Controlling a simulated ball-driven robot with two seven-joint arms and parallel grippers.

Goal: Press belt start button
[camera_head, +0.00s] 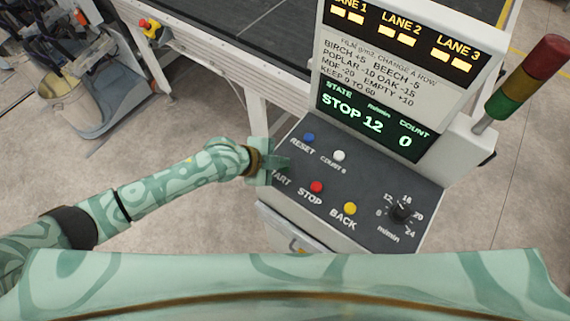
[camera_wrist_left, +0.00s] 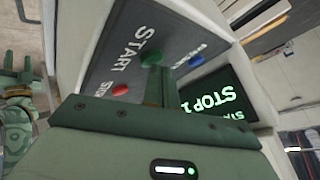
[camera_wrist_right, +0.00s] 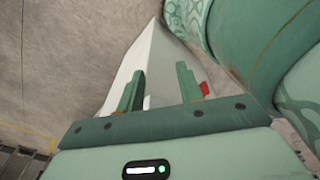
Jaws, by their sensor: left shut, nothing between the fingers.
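The grey control panel (camera_head: 375,200) carries a blue RESET button (camera_head: 309,137), a white COUNT 0 button (camera_head: 339,155), a red STOP button (camera_head: 316,187) and a yellow BACK button (camera_head: 350,208). My left gripper (camera_head: 282,163) is shut and empty over the START spot, hiding that button and part of its label in the head view. In the left wrist view the green START button (camera_wrist_left: 151,57) shows just beyond the shut fingertips (camera_wrist_left: 157,72); contact cannot be told. My right gripper (camera_wrist_right: 158,75) is open in the right wrist view, with nothing held.
The display (camera_head: 370,122) reads STOP, 12 and count 0. A speed knob (camera_head: 400,212) sits at the panel's right. A red, yellow and green signal light (camera_head: 525,75) stands at the right. A dark conveyor belt (camera_head: 225,25) runs behind.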

